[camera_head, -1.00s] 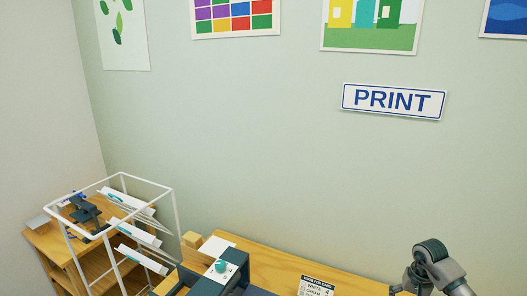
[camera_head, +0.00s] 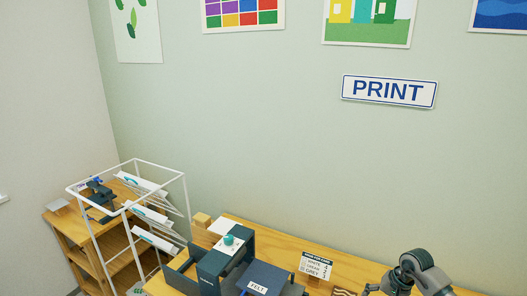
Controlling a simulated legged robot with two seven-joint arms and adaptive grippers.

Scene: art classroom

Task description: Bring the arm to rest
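One of my arms shows at the bottom right as a dark grey and silver piece (camera_head: 420,272), above the right part of the wooden table (camera_head: 285,244). Its gripper fingers are not visible. No left arm or left gripper is in the picture. I cannot see anything held.
A dark press (camera_head: 215,262) with a teal knob and a FELT label stands on the table. A small printed card (camera_head: 316,266) stands right of it. A white wire rack (camera_head: 187,205) with sheets stands left, before a wooden shelf (camera_head: 62,224). A PRINT sign (camera_head: 389,91) hangs on the wall.

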